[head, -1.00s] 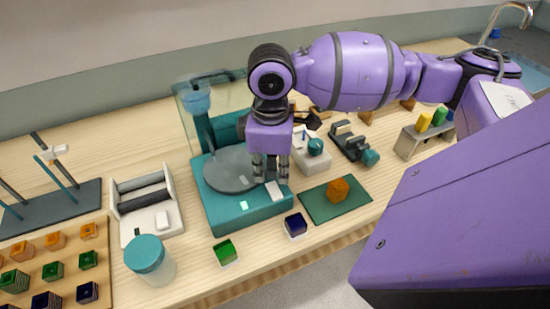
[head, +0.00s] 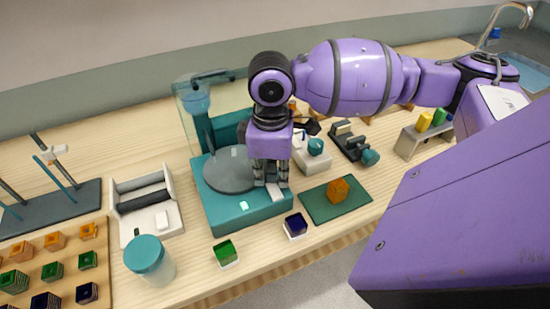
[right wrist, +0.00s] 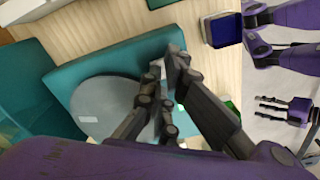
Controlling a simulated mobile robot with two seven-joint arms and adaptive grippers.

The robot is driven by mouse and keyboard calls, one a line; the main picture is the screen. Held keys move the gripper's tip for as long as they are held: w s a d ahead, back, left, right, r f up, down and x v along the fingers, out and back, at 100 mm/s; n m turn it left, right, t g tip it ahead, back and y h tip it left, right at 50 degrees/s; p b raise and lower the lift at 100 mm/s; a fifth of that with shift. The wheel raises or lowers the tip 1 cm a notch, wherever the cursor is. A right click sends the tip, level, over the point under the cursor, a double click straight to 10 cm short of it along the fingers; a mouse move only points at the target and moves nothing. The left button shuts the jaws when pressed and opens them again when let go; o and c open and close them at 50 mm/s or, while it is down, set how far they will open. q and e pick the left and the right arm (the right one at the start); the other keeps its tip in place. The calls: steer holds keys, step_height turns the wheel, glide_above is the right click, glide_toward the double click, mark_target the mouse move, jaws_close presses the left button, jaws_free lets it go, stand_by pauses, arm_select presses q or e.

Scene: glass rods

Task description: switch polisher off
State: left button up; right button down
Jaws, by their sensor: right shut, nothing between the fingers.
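The polisher is a teal machine (head: 225,215) with a grey round disc (head: 228,172) on top. A small pale lit square (head: 243,205) shows on its front part. My right gripper (head: 270,184) is shut and empty, pointing down at the polisher's front right top, where a pale switch plate is mostly hidden behind the fingertips. Whether they touch it I cannot tell. In the right wrist view the closed fingers (right wrist: 168,72) are over the teal body (right wrist: 115,57), beside the disc (right wrist: 95,103). My left gripper (right wrist: 275,108) shows small at the right there, its fingers apart.
A dark blue block (head: 295,225) and a green block (head: 226,252) stand before the polisher. A green mat (head: 318,207) with an orange piece (head: 338,190) lies right. A teal-lidded jar (head: 150,260) and a white tray (head: 160,222) stand left. A clear shield (head: 190,115) rises behind.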

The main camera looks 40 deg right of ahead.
mark_target(272, 186)
steer(key=shift+s+f, duration=0.1)
steer(key=shift+f, duration=0.4)
stand_by(0.3)
steer(key=shift+r+p, duration=0.5)
steer(key=shift+r, duration=0.1)
steer(key=shift+r+p, duration=2.25)
steer(key=shift+r, duration=0.75)
arm_select(q)
steer(key=w+r+t, duration=0.1)
steer(key=w+r, duration=0.5)
steer(key=r, duration=0.3)
steer(key=shift+w+r+t, duration=0.15)
steer(key=shift+w+t, duration=0.1)
steer(key=shift+t, duration=0.15)
arm_select(e)
steer(key=shift+f, duration=0.1)
